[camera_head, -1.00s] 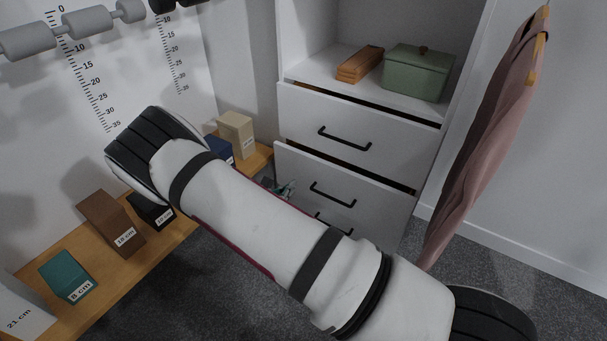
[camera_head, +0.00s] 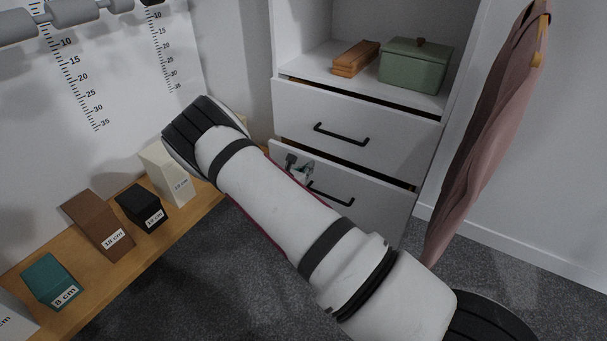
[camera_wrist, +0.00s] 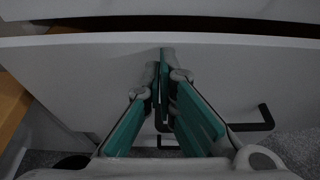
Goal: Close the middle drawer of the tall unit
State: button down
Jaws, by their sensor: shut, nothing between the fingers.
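The tall unit (camera_head: 456,60) is white, with black-handled drawers below an open shelf. Its middle drawer (camera_head: 378,205) stands a little out, with a dark gap above its front; its black handle (camera_head: 331,194) is partly behind my arm. My gripper (camera_head: 298,168) is shut and empty, at the upper left part of that drawer front. In the wrist view, the teal-padded fingers (camera_wrist: 164,62) point at the pale drawer front (camera_wrist: 80,75), near its top edge and above the handle (camera_wrist: 266,118). I cannot tell whether the tips touch it. My arm hides the lower drawer.
The top drawer (camera_head: 395,140) also shows a dark gap above it. A green box (camera_head: 414,66) and wooden blocks (camera_head: 356,59) sit on the shelf. A pink cloth (camera_head: 490,120) hangs at right. A wooden bench (camera_head: 110,248) with labelled blocks is at left. Grey carpet lies below.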

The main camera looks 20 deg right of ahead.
aim_at(315, 160)
jog(key=shift+w+d, duration=0.1)
jog(key=shift+d, duration=0.05)
jog(key=w+d, duration=0.1)
jog(key=d, duration=0.1)
jog(key=w+d+b, duration=0.1)
jog(key=shift+w+d, duration=0.3)
jog(key=shift+d, duration=0.05)
jog(key=shift+r, duration=0.1)
